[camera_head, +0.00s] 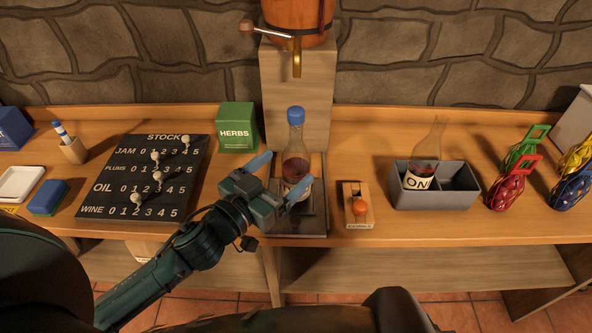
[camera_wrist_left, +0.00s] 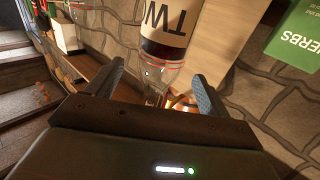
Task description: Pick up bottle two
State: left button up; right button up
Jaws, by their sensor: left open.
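Bottle two (camera_head: 296,145) is clear glass with a blue cap and some dark reddish content low down. It stands upright on a dark tray (camera_head: 313,225) below the barrel's tap. In the left wrist view the bottle (camera_wrist_left: 168,50) appears upside down, with "TW" readable on its white label. My left gripper (camera_head: 279,175) is open at the bottle, one finger on each side in the wrist view. I cannot tell whether either finger touches the glass. The gripper hides part of the bottle's lower half in the head view. My right gripper is not in view.
A barrel (camera_head: 297,22) with a tap sits above on a wooden stand (camera_head: 297,85). A grey divided crate (camera_head: 435,198) holds a bottle labelled "ON" (camera_head: 424,160). A small wooden block with an orange knob (camera_head: 359,208), a green herbs box (camera_head: 237,128) and a stock board (camera_head: 140,180) are nearby.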

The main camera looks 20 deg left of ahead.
aim_at(301, 155)
pick_arm(q)
jog(key=shift+p+x, duration=0.5)
jog(key=shift+x, duration=2.7)
jog(key=shift+s+f, duration=0.1)
jog(key=shift+f, duration=0.1)
jog(key=shift+c, duration=0.3)
jog(key=c, duration=1.3)
jog(key=shift+r, duration=0.1)
jog(key=shift+c, duration=0.4)
